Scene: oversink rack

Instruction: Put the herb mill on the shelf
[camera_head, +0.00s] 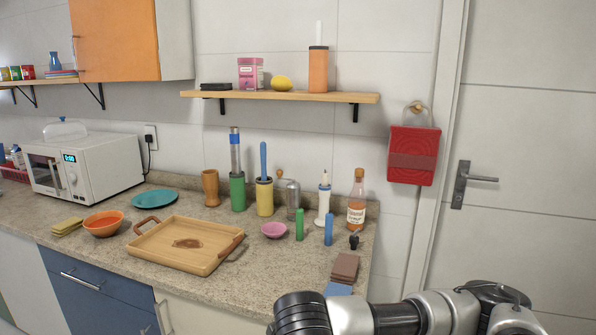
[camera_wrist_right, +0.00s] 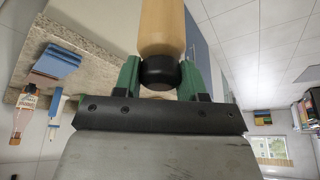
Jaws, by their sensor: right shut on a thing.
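In the right wrist view, my right gripper (camera_wrist_right: 159,78) has its green fingers shut on the black end of a pale wooden body, which I take to be the herb mill (camera_wrist_right: 163,28). Its far end runs out of the frame. In the head view, my right arm crosses the bottom right, and neither its gripper nor the mill can be seen there. The wooden shelf (camera_head: 352,97) is on the wall above the counter. It bears a black flat box (camera_head: 215,87), a pink tin (camera_head: 250,74), a lemon (camera_head: 281,83) and an orange holder (camera_head: 318,70). My left gripper is out of view.
Below the shelf stand a green holder (camera_head: 237,192), a yellow holder (camera_head: 264,197), a white bottle (camera_head: 324,206) and an amber bottle (camera_head: 356,200). A wooden tray (camera_head: 170,259) lies on the counter. Gaps show on the shelf beside the orange holder and at its right end.

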